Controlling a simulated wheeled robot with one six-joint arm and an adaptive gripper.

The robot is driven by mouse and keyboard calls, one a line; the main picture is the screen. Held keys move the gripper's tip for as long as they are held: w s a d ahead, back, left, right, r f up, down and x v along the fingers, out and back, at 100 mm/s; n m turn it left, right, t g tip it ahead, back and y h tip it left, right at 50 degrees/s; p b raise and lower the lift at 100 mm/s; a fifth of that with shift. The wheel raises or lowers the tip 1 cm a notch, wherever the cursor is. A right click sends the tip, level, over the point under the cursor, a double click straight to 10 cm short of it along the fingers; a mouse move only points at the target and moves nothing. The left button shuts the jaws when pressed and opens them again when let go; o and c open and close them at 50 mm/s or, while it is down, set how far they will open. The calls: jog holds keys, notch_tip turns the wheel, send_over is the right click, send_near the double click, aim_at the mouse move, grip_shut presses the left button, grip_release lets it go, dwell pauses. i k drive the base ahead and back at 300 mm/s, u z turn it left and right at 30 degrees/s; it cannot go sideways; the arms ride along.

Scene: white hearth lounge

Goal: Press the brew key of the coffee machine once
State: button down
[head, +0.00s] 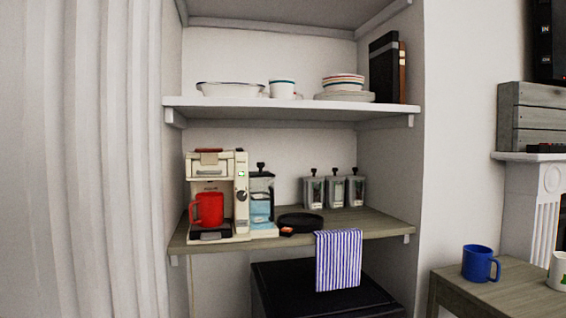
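The cream coffee machine (239,168) stands upright at the left end of the wooden shelf (370,227) in the alcove. A red mug (208,209) sits under its brew head, above the dark drip tray. The front column on the machine's right side carries a small round control (241,197) and a dark spot above it. I cannot tell at this size which one is the brew key. My gripper is not in view.
A glass-and-blue container (261,198) stands close right of the machine. A black round tray (300,222), several lidded canisters (336,192) and a hanging striped towel (338,260) share the shelf. A white shelf (290,102) runs overhead. A blue mug (480,263) stands on a table (505,297) at lower right.

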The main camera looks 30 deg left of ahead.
aim_at(239, 162)
jog(key=u, duration=0.2)
jog(key=i, duration=0.85)
jog(key=u, duration=0.75)
